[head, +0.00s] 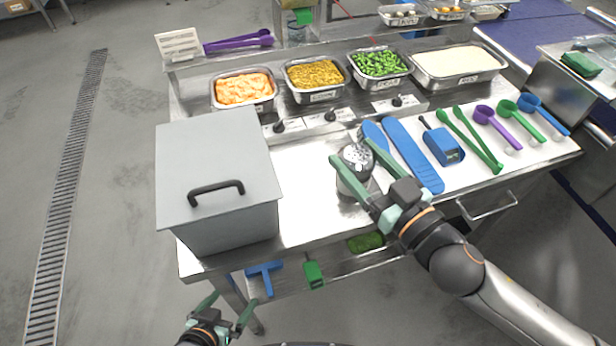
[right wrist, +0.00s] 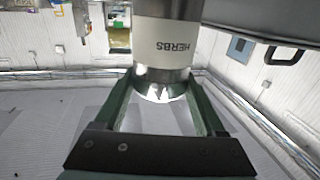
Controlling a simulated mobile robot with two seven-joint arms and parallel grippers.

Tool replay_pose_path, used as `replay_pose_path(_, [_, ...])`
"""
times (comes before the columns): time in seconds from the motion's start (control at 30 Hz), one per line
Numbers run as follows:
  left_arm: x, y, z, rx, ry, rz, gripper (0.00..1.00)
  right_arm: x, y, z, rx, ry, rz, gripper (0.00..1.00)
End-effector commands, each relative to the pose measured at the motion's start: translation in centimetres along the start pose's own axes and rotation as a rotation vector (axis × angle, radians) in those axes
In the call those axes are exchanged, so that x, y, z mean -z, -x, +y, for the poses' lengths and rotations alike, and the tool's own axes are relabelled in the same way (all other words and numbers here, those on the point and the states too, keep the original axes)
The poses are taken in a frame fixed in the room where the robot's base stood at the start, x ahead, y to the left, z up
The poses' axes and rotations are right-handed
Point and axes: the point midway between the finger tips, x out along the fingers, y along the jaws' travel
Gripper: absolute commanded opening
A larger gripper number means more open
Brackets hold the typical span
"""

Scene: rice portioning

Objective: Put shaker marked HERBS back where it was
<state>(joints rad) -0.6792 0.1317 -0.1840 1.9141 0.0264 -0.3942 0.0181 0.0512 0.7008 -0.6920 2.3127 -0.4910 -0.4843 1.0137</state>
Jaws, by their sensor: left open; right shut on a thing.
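The metal shaker (head: 355,162) with a perforated top is between the green fingers of my right gripper (head: 352,168), near the front of the white work surface. In the right wrist view, the shaker (right wrist: 166,40) has a pale label reading HERBS, upside down in that picture. My right gripper (right wrist: 165,95) is shut on it. I cannot tell whether its base touches the surface. My left gripper (head: 220,312) is open and empty, low in front of the table at the bottom left.
A grey lidded box (head: 215,165) stands left of the shaker. Right of it lie a blue paddle (head: 412,155), a blue device (head: 443,146), green tongs (head: 470,140) and several scoops (head: 498,128). Food pans (head: 318,97) line the back. Bare surface (head: 305,190) shows between box and shaker.

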Motion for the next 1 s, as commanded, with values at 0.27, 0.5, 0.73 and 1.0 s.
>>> replay_pose_path(0.27, [0.1,0.1,0.0,0.0,0.0,0.001,0.99,-3.7,-6.2,-2.2,-0.001,0.0,0.0,0.12])
replay_pose_path(0.5, [-0.6,-0.6,0.0,0.0,0.0,0.001,0.99,-7.2,-9.0,-3.1,-0.001,0.0,0.001,0.12])
replay_pose_path(0.73, [-1.0,-0.9,-0.1,0.0,0.0,0.001,0.99,-8.9,-10.0,-3.5,-0.002,0.001,-0.001,0.12])
replay_pose_path(1.0, [-1.6,-1.4,-0.1,0.0,0.0,0.0,0.99,-11.4,-9.9,-3.4,-0.003,0.001,0.0,0.12])
